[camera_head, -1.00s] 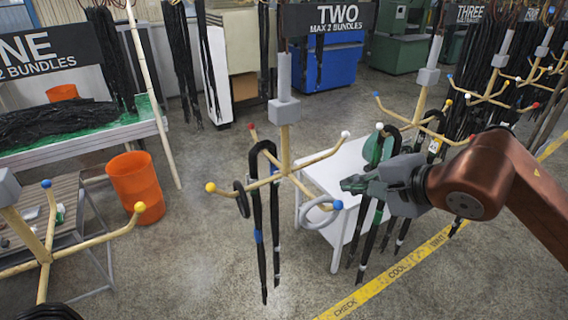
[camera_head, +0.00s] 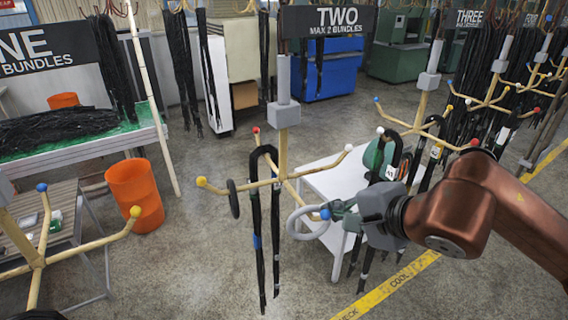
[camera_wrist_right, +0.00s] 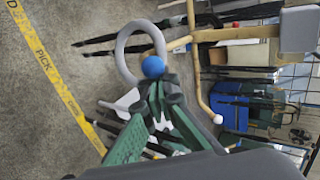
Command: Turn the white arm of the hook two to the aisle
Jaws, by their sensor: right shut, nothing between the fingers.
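Hook two (camera_head: 284,115) hangs under the TWO sign (camera_head: 327,20). Its cream arms end in red, yellow, white and blue balls. The white ball (camera_head: 348,147) points right and slightly back; it also shows in the right wrist view (camera_wrist_right: 218,119). The blue ball (camera_head: 325,214) points to the front right, with a grey ring (camera_head: 296,226) hanging at that arm. A black hose bundle (camera_head: 276,225) hangs on the hook. My right gripper (camera_head: 337,210) is shut and empty, its fingertips at the blue ball; contact is unclear. My left gripper is not in view.
A white table (camera_head: 330,180) stands behind my right gripper. Neighbouring hooks with hoses hang to the right, and another hook (camera_head: 38,262) is at lower left. A yellow floor line (camera_head: 400,280) runs at lower right. An orange bin (camera_head: 135,193) stands left.

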